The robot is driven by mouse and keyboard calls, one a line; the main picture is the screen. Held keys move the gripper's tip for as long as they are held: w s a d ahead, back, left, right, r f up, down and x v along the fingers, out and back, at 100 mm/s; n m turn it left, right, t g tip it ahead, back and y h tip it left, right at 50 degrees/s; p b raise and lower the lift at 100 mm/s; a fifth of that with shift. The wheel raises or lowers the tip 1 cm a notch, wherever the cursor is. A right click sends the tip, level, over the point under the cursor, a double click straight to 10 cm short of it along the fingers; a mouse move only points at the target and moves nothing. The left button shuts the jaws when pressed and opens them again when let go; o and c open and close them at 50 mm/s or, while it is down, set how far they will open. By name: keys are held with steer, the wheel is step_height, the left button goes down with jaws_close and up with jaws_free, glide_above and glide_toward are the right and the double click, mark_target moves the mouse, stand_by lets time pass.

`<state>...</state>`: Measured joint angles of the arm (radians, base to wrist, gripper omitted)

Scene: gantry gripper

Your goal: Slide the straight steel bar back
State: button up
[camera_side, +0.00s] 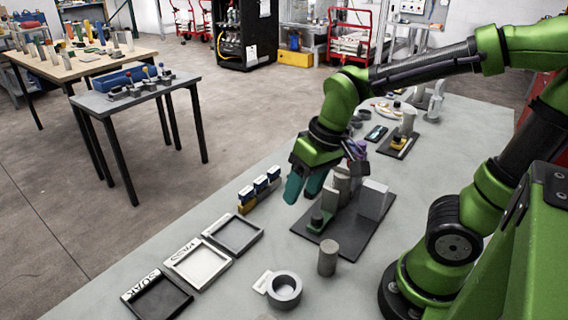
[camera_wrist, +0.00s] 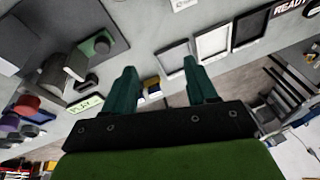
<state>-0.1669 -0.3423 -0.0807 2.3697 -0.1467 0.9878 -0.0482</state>
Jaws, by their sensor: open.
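My gripper (camera_side: 303,188) is open, its two teal fingers pointing down over the left edge of a dark plate (camera_side: 343,246) on the grey table. The wrist view shows the fingers apart with nothing between them (camera_wrist: 165,80). On the plate stand grey upright pieces (camera_side: 342,187), a green piece with a dark knob (camera_side: 320,221) and a pale block (camera_side: 374,200). I cannot tell which grey piece is the straight steel bar. The plate (camera_wrist: 112,12) and green piece (camera_wrist: 101,44) are at upper left in the wrist view, away from the fingers. The gripper partly hides the plate's far side.
Three framed trays (camera_side: 233,235) lie left of the plate, with small blue and yellow blocks (camera_side: 260,190) behind them. A grey cylinder (camera_side: 327,258) and a grey ring (camera_side: 284,290) stand in front. A smaller dark plate (camera_side: 397,146) with pieces lies farther back.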

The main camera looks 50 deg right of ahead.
steer(key=w+d+f+n+g+h, duration=0.85)
steer(key=n+g+h, duration=0.3)
steer(key=h, duration=0.35)
steer(key=shift+n+g+h, duration=0.75)
steer(key=shift+n+h, duration=0.05)
steer(key=shift+n, duration=0.15)
steer(key=r+x, duration=0.1)
steer(key=x, duration=1)
steer(key=r+x, duration=0.1)
steer(key=x, duration=0.4)
steer(key=shift+d+r, duration=0.2)
steer(key=shift+r, duration=0.1)
steer(key=shift+s, duration=0.1)
jaws_close()
